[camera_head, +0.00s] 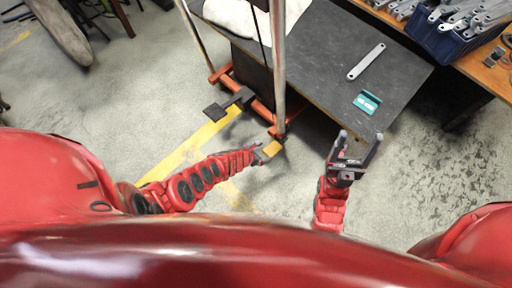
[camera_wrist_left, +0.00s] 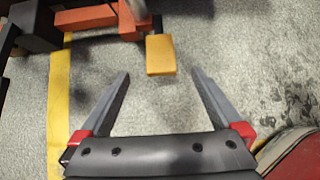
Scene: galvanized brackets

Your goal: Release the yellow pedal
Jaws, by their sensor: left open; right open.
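The yellow pedal (camera_wrist_left: 160,54) sticks out from the orange frame of the lift cart, low over the floor. It also shows in the head view (camera_head: 271,149), just beyond the tip of my left arm. My left gripper (camera_wrist_left: 161,74) is open, with its two fingers spread to either side of the pedal's line. The pedal appears ahead of the fingertips, and nothing is held between them. My right gripper (camera_head: 359,143) is open and empty near the front edge of the cart's dark top.
The lift cart's dark top (camera_head: 320,55) carries a metal bracket (camera_head: 366,62) and a teal object (camera_head: 367,102). A black pedal (camera_head: 215,112) sits left of the yellow one. A blue crate (camera_head: 440,40) of brackets stands at right. Yellow lines cross the grey floor.

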